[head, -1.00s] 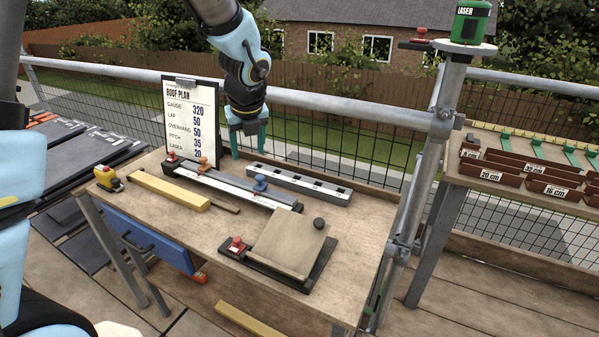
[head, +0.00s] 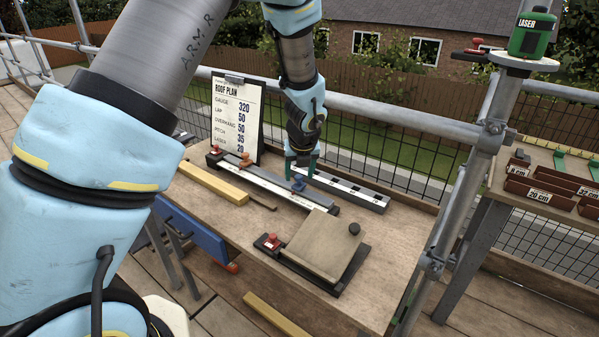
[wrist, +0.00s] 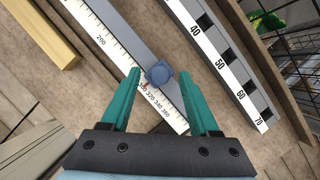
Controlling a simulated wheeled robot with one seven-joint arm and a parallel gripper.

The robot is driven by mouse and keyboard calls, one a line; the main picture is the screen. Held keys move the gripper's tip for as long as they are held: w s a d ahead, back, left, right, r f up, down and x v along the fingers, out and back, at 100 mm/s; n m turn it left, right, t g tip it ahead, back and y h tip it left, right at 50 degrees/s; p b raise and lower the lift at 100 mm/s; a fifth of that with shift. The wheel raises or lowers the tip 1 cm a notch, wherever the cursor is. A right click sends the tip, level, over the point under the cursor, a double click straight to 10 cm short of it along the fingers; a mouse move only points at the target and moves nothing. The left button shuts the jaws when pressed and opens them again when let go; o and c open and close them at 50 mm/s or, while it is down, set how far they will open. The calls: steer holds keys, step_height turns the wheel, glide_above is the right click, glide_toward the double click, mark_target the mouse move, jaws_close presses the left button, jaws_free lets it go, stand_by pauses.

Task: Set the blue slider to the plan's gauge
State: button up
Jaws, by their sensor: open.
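The blue slider (head: 298,183) sits on the grey gauge rail (head: 262,183) on the workbench. In the wrist view the blue slider knob (wrist: 159,73) is between the tips of my gripper's teal fingers, with its red pointer near the 300 end of the white scale (wrist: 118,52); the exact reading is too small to tell. My gripper (head: 301,168) is open, pointing down at the slider, and the wrist view shows its fingers (wrist: 163,82) apart on either side. The roof plan board (head: 238,115) shows gauge 320.
A yellow bar (head: 213,185) lies in front. A tile (head: 323,243) on a black jig (head: 292,265) sits nearer.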

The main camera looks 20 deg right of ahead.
steer(key=shift+c, duration=0.4)
jaws_close()
stand_by(1.0)
